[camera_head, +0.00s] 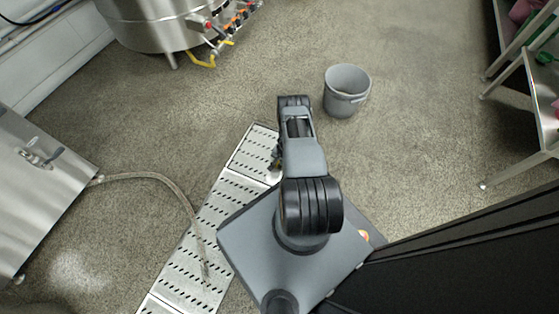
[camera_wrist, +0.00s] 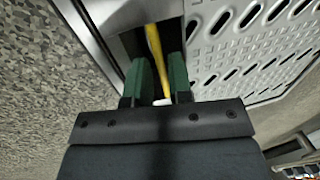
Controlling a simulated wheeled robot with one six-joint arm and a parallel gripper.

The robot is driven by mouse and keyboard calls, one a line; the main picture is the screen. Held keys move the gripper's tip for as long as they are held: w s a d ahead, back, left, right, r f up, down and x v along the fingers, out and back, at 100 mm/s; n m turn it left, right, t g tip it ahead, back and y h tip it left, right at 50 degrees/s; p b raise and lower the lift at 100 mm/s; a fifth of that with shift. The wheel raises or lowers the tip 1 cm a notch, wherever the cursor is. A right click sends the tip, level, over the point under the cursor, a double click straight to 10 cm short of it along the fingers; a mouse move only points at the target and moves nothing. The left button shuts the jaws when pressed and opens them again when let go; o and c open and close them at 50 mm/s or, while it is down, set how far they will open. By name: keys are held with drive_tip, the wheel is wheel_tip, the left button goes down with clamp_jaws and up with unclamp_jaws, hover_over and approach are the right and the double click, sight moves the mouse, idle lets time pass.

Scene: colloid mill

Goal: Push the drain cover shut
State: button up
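The perforated metal drain cover (camera_wrist: 240,50) fills the upper right of the wrist view. A dark gap (camera_wrist: 128,42) lies open between its left edge and the metal channel rim (camera_wrist: 85,28). In the head view the drain covers run as a diagonal strip (camera_head: 213,212), partly hidden by my base and arm. My gripper (camera_wrist: 158,75) has two green fingers standing apart over the gap, next to the cover's edge. A thin yellow rod (camera_wrist: 154,45) shows between them; the fingers do not look closed on it. Whether a finger touches the cover cannot be told.
A grey bucket (camera_head: 346,92) stands right of my arm. A hose (camera_head: 150,176) runs from a steel cabinet (camera_head: 38,165) onto the drain strip. A steel tank (camera_head: 160,22) stands at the back, a metal rack (camera_head: 540,95) at right. Open floor lies between.

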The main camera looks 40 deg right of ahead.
clamp_jaws()
